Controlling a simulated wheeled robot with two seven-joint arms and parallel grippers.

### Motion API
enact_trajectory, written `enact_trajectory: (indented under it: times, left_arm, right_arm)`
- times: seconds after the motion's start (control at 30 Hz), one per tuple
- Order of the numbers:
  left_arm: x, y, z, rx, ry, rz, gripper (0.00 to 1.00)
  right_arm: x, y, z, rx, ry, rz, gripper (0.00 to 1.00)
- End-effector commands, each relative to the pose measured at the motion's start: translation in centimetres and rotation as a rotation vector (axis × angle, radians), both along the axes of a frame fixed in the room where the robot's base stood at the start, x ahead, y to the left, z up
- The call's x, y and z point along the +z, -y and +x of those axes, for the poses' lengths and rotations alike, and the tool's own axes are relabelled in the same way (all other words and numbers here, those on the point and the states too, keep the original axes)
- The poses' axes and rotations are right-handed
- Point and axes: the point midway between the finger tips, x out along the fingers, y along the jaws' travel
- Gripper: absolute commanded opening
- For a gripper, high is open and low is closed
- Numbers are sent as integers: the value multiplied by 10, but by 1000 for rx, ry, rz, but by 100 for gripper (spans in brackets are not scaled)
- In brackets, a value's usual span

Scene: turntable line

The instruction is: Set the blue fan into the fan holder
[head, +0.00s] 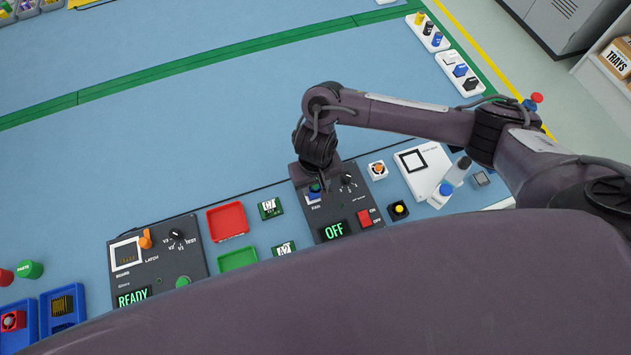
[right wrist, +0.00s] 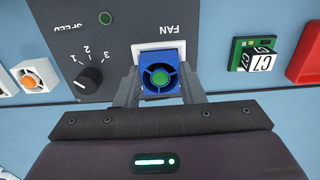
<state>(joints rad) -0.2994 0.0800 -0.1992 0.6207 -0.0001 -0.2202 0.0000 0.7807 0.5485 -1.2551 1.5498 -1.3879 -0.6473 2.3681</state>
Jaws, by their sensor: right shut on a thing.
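The blue fan (right wrist: 160,76) has a green hub. My right gripper (right wrist: 160,88) is shut on it, with one finger at each side. It also shows under the right gripper (head: 318,184) in the head view, as a small blue and green patch (head: 314,189). The fan holder (right wrist: 142,47) is a white square frame by the word FAN on the dark grey fan station (head: 346,210). In the right wrist view the fan covers much of the holder; I cannot tell whether it is above it or inside it. My left gripper is not in view.
The station has a speed knob (right wrist: 89,79), a red switch (head: 364,217) and a display reading OFF (head: 334,231). A white fan with orange hub (head: 378,170) and a black fan with yellow hub (head: 398,210) lie to the right. Circuit boards (head: 270,208) and a red tray (head: 227,233) lie left.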

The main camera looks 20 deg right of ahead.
Motion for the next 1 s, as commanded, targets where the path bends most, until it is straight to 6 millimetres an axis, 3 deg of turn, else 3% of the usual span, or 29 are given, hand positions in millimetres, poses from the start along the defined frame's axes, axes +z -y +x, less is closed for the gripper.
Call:
enact_trajectory:
  times: [0.1, 0.13, 0.33, 0.67, 1.0]
  left_arm:
    - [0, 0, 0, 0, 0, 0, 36]
    - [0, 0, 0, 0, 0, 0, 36]
    - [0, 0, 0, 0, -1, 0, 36]
    - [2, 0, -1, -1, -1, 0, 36]
    - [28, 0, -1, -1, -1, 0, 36]
  right_arm:
    - [0, 0, 0, 0, 0, 0, 10]
    - [0, 0, 0, 0, 0, 0, 37]
    - [0, 0, 0, 0, 0, 0, 61]
    - [6, -1, 1, 1, 2, 1, 61]
    - [65, 0, 2, 2, 5, -1, 61]
